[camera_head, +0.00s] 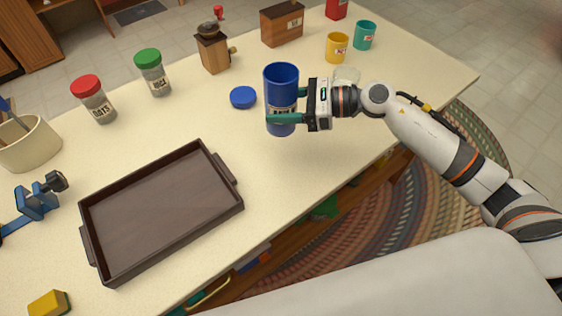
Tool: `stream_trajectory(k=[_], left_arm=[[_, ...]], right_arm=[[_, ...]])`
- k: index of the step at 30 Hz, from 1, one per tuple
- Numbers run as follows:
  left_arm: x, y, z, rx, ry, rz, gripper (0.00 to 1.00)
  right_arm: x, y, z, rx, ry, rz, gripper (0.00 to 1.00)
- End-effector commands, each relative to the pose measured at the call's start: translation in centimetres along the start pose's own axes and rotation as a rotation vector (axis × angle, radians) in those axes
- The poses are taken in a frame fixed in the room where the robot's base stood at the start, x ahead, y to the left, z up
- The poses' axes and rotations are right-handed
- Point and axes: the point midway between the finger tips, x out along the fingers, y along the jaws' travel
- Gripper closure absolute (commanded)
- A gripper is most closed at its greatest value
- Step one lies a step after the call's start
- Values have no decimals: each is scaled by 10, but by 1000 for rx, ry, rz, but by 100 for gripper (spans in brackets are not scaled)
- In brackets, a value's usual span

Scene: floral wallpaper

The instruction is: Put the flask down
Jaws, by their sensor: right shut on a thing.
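The flask is an open-topped dark blue cylinder (281,80) with a label partly hidden by a green finger. My right gripper (284,106) is shut on its lower half, coming from the right with its fingers level. A round blue lid (243,97) lies flat on the table just left of the flask. My left gripper is not in view.
A dark brown tray (160,209), empty, lies at front left. Red-lidded (97,102) and green-lidded (152,75) jars and a wooden grinder (213,52) stand behind. Yellow (336,47) and teal (364,36) mugs stand at back right. The table between tray and flask is clear.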

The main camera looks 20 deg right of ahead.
Motion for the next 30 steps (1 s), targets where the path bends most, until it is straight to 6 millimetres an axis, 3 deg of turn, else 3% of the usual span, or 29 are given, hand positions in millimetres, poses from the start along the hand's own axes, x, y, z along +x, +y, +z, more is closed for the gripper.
stream_trajectory(k=[9,21,30], left_arm=[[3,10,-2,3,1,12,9],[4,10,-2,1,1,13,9],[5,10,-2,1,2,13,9]], right_arm=[[11,2,52,5,2,2,100],[20,2,97,3,2,3,100],[21,2,100,0,2,2,100]])
